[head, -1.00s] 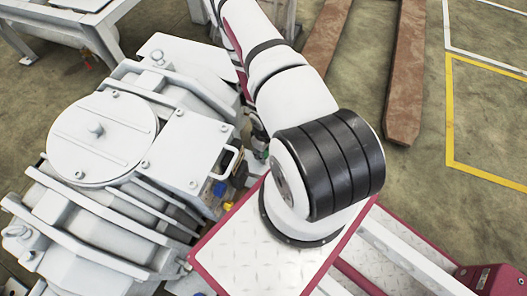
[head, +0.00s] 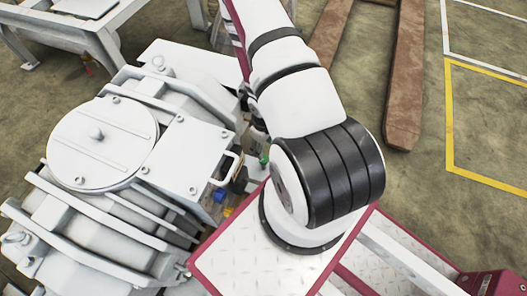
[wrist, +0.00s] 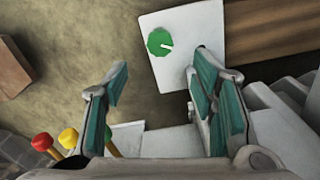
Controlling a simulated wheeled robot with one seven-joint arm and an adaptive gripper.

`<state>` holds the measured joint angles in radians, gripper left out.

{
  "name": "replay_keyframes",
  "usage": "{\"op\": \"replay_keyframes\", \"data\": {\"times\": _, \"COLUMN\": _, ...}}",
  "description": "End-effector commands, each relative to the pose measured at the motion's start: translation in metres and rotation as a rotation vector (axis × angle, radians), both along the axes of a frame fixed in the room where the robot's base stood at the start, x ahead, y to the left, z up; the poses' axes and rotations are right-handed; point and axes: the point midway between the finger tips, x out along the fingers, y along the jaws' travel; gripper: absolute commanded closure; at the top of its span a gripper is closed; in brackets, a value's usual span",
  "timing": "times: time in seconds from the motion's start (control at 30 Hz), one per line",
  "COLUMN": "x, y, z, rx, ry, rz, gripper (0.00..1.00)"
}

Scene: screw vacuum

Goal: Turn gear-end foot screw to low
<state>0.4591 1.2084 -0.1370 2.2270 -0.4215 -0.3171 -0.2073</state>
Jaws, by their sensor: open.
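My gripper (wrist: 160,85) is open and empty in the wrist view, its two teal-padded fingers spread wide. I cannot tell whether this disc is the gear-end foot screw; no other screw is clear there. In the head view the white vacuum pump (head: 100,215) stands at the left, and my arm hides my gripper and the foot area behind it.
Red (wrist: 42,142) and yellow (wrist: 68,138) knobs are close to the left finger. A brown beam (wrist: 270,28) runs at upper right, and a brown block (wrist: 10,70) lies at the left. In the head view, open floor (head: 490,120) lies at the right.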

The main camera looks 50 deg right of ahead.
Motion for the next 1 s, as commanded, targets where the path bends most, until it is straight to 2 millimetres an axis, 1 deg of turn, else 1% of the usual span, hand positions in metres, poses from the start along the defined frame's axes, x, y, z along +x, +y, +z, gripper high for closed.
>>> {"op": "replay_keyframes", "data": {"times": 0.03, "x": 0.001, "y": -0.001, "z": 0.007, "rx": -0.001, "ry": -0.002, "rz": -0.001, "gripper": 0.48}}
{"op": "replay_keyframes", "data": {"times": 0.1, "x": 0.001, "y": 0.000, "z": 0.015, "rx": 0.000, "ry": -0.001, "rz": -0.001, "gripper": 0.48}}
{"op": "replay_keyframes", "data": {"times": 0.3, "x": 0.000, "y": 0.000, "z": 0.026, "rx": 0.000, "ry": 0.000, "rz": 0.000, "gripper": 0.48}}
{"op": "replay_keyframes", "data": {"times": 1.0, "x": 0.000, "y": 0.000, "z": 0.026, "rx": 0.000, "ry": 0.001, "rz": 0.000, "gripper": 0.48}}
